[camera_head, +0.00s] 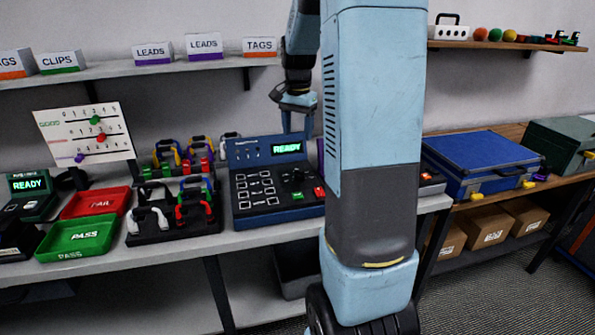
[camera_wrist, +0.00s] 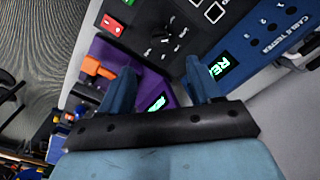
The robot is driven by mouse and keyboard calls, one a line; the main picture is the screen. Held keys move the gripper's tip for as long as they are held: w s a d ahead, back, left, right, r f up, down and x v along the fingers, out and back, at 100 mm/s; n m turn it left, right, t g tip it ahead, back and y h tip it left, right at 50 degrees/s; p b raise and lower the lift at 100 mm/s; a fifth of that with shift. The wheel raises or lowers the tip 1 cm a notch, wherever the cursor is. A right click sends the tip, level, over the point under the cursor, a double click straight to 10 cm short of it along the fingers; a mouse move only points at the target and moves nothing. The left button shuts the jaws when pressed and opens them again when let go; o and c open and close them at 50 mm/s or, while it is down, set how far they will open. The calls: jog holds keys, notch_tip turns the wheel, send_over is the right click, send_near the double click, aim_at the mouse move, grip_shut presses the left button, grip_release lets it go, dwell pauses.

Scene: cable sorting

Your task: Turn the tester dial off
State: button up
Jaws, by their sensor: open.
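The blue cable tester (camera_head: 277,213) stands on the bench with its green READY screen (camera_head: 287,148) lit. Its black dial (camera_head: 297,177) is on the right half of the panel, above a red button (camera_head: 319,192). In the wrist view the dial (camera_wrist: 160,38) shows near the top, ringed by small marks; I cannot read its setting. My gripper (camera_head: 297,125) hangs by the tester's raised screen part. In the wrist view my gripper (camera_wrist: 158,66) has its two fingers wide apart with nothing between them, and the dial lies beyond the fingertips, apart from them.
A purple device (camera_wrist: 170,84) with a lit screen stands beside the tester, mostly hidden by my arm in the head view. Left of the tester are a black cable rack (camera_head: 145,237), a red FAIL tray (camera_head: 70,208) and a green PASS tray (camera_head: 52,247). A shelf (camera_head: 110,69) runs above.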

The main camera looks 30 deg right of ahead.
aim_at(298, 170)
jog(key=f, duration=0.9)
jog(key=d+f, duration=0.1)
jog(key=f, duration=0.4)
jog(key=shift+w+f, duration=0.35)
jog(key=shift+a, duration=0.15)
jog(key=c, duration=1)
